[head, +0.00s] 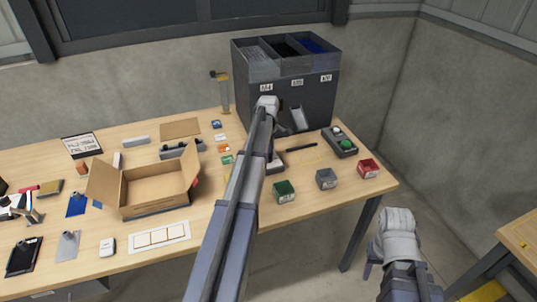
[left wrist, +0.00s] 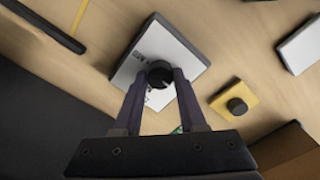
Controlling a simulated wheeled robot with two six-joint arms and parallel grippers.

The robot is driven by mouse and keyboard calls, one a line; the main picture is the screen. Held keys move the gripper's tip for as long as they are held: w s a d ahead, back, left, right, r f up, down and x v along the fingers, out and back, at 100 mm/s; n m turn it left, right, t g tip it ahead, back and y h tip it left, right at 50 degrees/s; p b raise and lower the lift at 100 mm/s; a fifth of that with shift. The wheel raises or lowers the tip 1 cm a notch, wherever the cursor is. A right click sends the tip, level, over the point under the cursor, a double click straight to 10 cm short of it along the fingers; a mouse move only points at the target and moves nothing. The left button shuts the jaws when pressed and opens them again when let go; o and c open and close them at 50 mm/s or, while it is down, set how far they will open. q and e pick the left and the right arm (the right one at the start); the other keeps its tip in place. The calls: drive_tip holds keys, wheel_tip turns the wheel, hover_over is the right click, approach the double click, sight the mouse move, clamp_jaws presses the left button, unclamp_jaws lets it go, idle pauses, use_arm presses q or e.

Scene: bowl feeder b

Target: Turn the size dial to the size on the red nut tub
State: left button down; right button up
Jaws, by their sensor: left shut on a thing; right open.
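The size dial is a black round knob (left wrist: 160,75) on a pale box (left wrist: 185,52) with dark printed markings, seen in the left wrist view. My left gripper (left wrist: 159,78) is shut on this knob, one finger on each side. The markings are partly covered and too small to read. In the head view my left arm hides most of the dial box (head: 276,163). The red nut tub (head: 368,169) stands at the right end of the table; its pale label is unreadable. My right gripper (head: 388,264) is open and empty, off the table's front right.
A green tub (head: 285,192) and a grey tub (head: 326,179) stand left of the red one. A button box (head: 342,141) and a black bar (head: 301,147) lie behind them. The dark feeder (head: 285,97) stands at the back. An open carton (head: 155,205) is at left.

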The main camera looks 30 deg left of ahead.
use_arm(q)
drive_tip(key=shift+m, duration=0.3)
drive_tip(key=m, duration=0.8)
drive_tip(key=shift+m, duration=0.3)
drive_tip(key=m, duration=0.4)
drive_tip(key=shift+m, duration=2.4)
drive_tip(key=shift+c, duration=2.4)
unclamp_jaws()
